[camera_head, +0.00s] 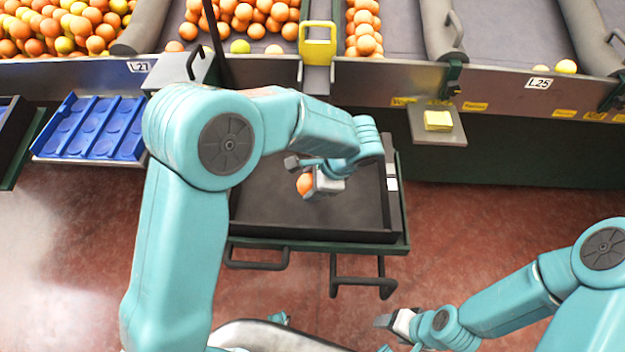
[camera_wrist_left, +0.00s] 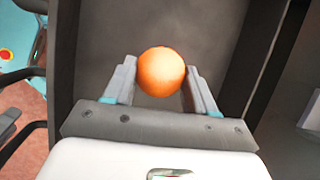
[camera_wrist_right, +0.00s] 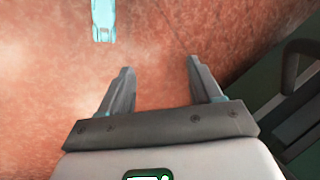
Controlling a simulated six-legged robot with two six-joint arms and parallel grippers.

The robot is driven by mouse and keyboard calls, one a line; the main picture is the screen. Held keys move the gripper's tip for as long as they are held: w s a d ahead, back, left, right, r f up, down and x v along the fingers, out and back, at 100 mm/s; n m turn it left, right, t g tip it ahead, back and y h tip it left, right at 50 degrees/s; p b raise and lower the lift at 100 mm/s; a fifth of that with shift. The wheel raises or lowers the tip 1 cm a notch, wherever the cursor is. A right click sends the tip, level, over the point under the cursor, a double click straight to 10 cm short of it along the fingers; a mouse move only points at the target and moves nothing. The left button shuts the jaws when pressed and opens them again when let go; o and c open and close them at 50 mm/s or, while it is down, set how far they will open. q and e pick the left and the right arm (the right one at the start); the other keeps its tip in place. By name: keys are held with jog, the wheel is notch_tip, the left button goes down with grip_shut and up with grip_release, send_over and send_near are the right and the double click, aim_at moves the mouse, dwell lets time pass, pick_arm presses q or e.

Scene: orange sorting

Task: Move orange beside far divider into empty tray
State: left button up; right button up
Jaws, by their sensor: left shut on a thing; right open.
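My left gripper (camera_head: 308,176) is shut on an orange (camera_head: 305,184) and holds it over the dark empty tray (camera_head: 275,213). In the left wrist view the orange (camera_wrist_left: 162,72) sits between the two fingers, with the tray floor (camera_wrist_left: 120,35) behind it. I cannot tell whether the orange touches the tray floor. My right gripper (camera_head: 384,322) is low at the front right, away from the tray. In the right wrist view its fingers (camera_wrist_right: 160,85) are apart with nothing between them. My left arm hides part of the tray's left side.
A conveyor with oranges (camera_head: 250,14) and metal dividers (camera_head: 440,30) runs along the back. A blue tray (camera_head: 95,128) stands at left. Yellow notes (camera_head: 438,120) lie on a small shelf. Handles (camera_head: 362,283) stick out below the tray.

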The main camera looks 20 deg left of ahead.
pick_arm(q)
jog(key=shift+f+b, duration=1.6)
jog(key=shift+f, duration=0.4)
dwell(0.9)
dwell(0.4)
jog(key=o, duration=1.4)
jog(key=shift+s, duration=0.1)
jog(key=shift+p+v, duration=1.8)
jog(key=shift+v, duration=0.75)
notch_tip(320, 180, up, 7)
jog(key=p, duration=0.5)
